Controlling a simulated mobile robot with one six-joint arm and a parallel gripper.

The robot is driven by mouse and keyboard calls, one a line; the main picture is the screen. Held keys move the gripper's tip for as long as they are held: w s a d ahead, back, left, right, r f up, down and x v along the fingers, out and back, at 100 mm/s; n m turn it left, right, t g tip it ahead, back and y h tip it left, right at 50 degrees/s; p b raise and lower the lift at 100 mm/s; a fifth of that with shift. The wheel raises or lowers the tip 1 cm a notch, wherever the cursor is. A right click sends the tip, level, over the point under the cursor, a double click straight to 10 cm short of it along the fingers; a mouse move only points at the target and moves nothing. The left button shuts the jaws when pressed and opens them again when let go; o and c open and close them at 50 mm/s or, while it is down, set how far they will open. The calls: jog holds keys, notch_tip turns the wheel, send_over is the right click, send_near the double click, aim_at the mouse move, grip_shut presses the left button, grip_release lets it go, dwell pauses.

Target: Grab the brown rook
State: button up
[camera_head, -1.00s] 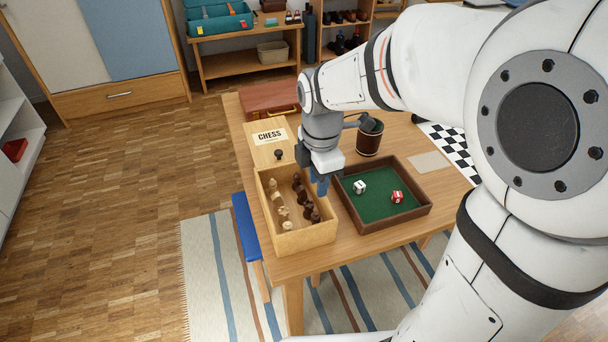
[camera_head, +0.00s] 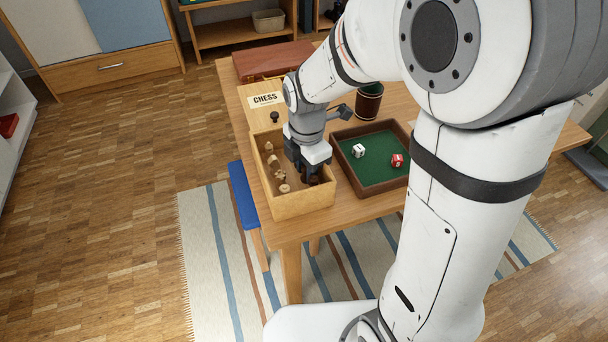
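The open drawer (camera_head: 307,206) is a light wooden box at the table's near left. My gripper (camera_head: 308,177) points down into the right half of the drawer, at or just above the dark pieces. Its fingertips are dark and small against them, so I cannot see whether they are apart or hold anything.
A dark-framed tray (camera_head: 366,193) with green felt holds a white die (camera_head: 358,151) and a red die (camera_head: 397,160), close to the drawer's right. A brown cup (camera_head: 368,103) stands behind it. A brown case (camera_head: 272,61) lies at the table's back.

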grip_shut()
